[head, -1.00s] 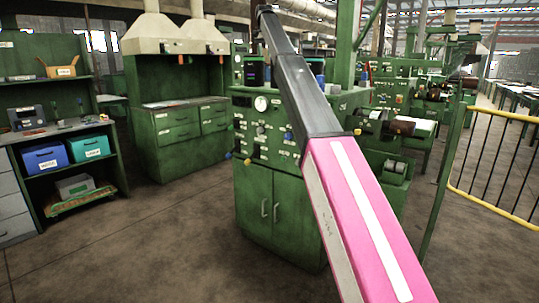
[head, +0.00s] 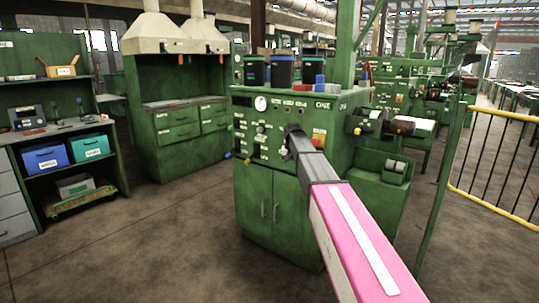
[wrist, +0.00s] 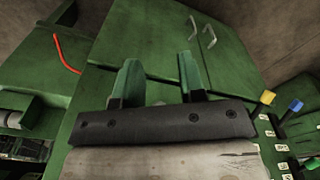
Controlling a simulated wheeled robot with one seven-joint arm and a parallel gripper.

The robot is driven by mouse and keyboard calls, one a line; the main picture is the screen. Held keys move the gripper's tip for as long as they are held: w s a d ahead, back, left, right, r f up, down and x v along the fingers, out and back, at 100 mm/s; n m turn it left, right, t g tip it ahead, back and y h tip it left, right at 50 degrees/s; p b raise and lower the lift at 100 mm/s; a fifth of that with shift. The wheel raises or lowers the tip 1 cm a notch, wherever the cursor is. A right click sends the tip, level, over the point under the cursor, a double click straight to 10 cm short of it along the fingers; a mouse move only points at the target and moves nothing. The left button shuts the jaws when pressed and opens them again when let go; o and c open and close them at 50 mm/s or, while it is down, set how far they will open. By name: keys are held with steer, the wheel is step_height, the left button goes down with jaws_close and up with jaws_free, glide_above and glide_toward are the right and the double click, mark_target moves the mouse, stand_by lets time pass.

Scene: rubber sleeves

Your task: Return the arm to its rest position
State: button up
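My arm (head: 350,240), pink with a white stripe and a dark grey far section, reaches across the head view toward the green machine cabinet (head: 262,200). Its far end is in front of the cabinet's control panel, and the fingers cannot be made out there. In the wrist view my gripper (wrist: 158,65) shows two greenish fingers standing apart with nothing between them. Behind them are the green cabinet front and its doors with two metal handles (wrist: 210,37). I cannot tell how far the fingers are from the cabinet.
Several dark containers (head: 282,69) stand on the cabinet top. Knobs stick out from its panel, including a yellow one (wrist: 267,97) in the wrist view. A yellow railing (head: 500,160) is at the right. A shelf with blue (head: 45,158) and teal bins is at the left. The floor between is clear.

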steer(key=s+d+f, duration=0.2)
steer(key=s+f, duration=0.6)
steer(key=s, duration=0.4)
steer(key=s+d+f, duration=0.3)
steer(key=s+f, duration=0.5)
steer(key=s, duration=0.4)
steer(key=s+d+f+n, duration=0.1)
steer(key=s+d+f, duration=0.2)
steer(key=s+f, duration=0.6)
steer(key=s, duration=0.3)
steer(key=shift+s+d+g, duration=0.2)
steer(key=shift+s+g, duration=0.1)
steer(key=shift+s, duration=0.1)
